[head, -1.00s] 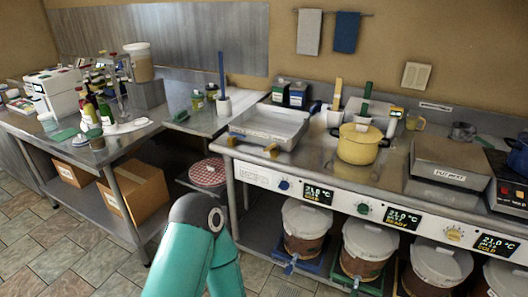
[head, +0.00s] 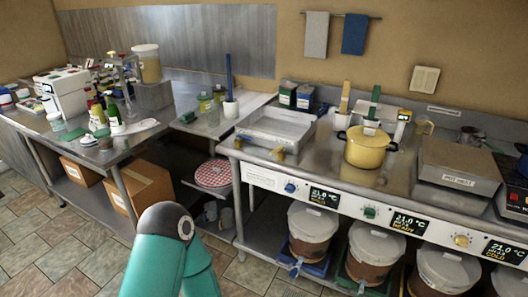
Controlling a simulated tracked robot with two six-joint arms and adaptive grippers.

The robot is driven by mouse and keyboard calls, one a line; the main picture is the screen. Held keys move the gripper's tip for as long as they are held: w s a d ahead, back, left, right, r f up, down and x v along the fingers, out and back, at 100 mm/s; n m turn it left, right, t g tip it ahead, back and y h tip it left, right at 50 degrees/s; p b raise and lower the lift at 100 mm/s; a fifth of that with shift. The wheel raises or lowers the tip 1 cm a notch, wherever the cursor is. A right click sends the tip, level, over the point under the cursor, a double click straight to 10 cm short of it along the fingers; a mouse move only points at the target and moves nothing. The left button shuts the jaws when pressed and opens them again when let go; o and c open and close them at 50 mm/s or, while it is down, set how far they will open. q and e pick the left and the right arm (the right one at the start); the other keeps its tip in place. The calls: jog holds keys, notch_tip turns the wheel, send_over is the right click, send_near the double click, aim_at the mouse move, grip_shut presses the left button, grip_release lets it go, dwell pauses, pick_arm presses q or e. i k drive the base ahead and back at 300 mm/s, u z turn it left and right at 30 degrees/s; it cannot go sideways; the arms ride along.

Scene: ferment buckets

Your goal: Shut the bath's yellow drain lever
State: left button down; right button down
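The bath looks to be the shallow silver basin (head: 254,139) on the steel counter, left of the yellow pot. Two small yellow parts show at its front edge, a right one (head: 277,153) and a left one (head: 238,143). Either could be the drain lever, and their exact setting is too small to tell. A teal arm link of mine with a dark grey joint rises at the bottom, left of centre, well below the counter front. Neither of my grippers shows in the view.
A yellow pot (head: 367,151) and a steel scale (head: 458,166) stand on the counter. Below are control panels with knobs and several lidded buckets (head: 312,227). Tiled floor in front is clear.

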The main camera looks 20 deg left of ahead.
aim_at(280, 147)
jog(key=z, duration=0.05)
jog(key=i, duration=1)
jog(key=u, duration=0.05)
